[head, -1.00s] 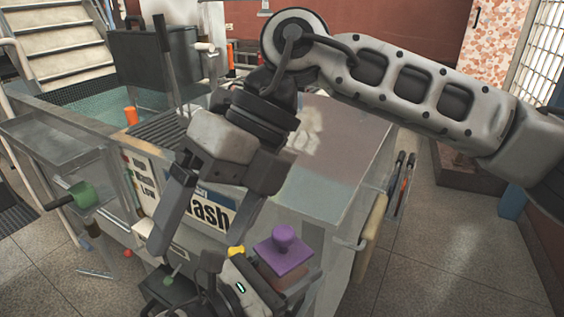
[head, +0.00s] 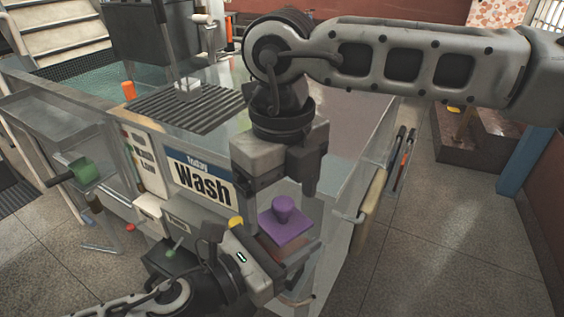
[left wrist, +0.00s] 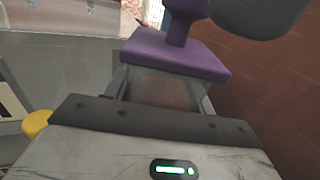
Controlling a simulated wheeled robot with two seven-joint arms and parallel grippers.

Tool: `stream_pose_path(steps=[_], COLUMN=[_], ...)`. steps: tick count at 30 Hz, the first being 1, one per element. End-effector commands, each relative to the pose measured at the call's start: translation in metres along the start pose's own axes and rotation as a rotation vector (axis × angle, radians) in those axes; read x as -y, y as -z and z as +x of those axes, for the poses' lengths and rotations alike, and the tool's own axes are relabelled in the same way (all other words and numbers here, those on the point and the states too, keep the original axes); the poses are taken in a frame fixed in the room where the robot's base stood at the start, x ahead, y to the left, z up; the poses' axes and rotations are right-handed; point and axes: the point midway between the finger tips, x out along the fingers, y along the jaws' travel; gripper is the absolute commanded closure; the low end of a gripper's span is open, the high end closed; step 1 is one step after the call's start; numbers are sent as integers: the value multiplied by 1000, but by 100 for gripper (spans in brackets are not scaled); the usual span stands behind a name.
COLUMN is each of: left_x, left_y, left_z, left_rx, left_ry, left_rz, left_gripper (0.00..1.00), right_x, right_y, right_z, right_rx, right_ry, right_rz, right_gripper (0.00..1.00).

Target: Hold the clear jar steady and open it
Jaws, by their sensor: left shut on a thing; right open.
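The clear jar (head: 283,250) has a see-through, brownish body and a purple square lid with a knob (head: 284,216). The jar (left wrist: 160,88) and its lid (left wrist: 178,55) also show in the left wrist view, with the lid seated on top. My left gripper (left wrist: 162,95) is shut on the jar body, one finger on each side below the lid. In the head view it comes from below left, and its fingers are partly hidden. My right gripper (head: 277,188) is open and empty, pointing down just above the lid knob. A dark part of it shows close to the knob in the left wrist view.
A metal wash unit with a "Wash" sign (head: 203,183) stands close behind the grippers. A yellow knob (head: 236,222) is left of the jar. A tan padded handle (head: 371,222) sits on the unit's right side.

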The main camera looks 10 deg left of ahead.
Motion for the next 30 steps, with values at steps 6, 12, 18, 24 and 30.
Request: stream_pose_path(steps=[6,12,18,24,30], left_x=[0,0,0,0,0], left_y=[-1,-1,-1,-1,-1], left_z=[0,0,0,0,0], left_rx=[1,1,1,1,1], left_ry=[0,0,0,0,0], left_rz=[0,0,0,0,0], left_gripper=[87,87,87,87,87], right_x=[0,0,0,0,0], right_y=[0,0,0,0,0], right_z=[22,27,27,27,27], right_rx=[0,1,1,1,1], right_ry=[-1,-1,-1,-2,-2], right_rz=[1,0,0,0,0], right_gripper=[16,16,28,70,70])
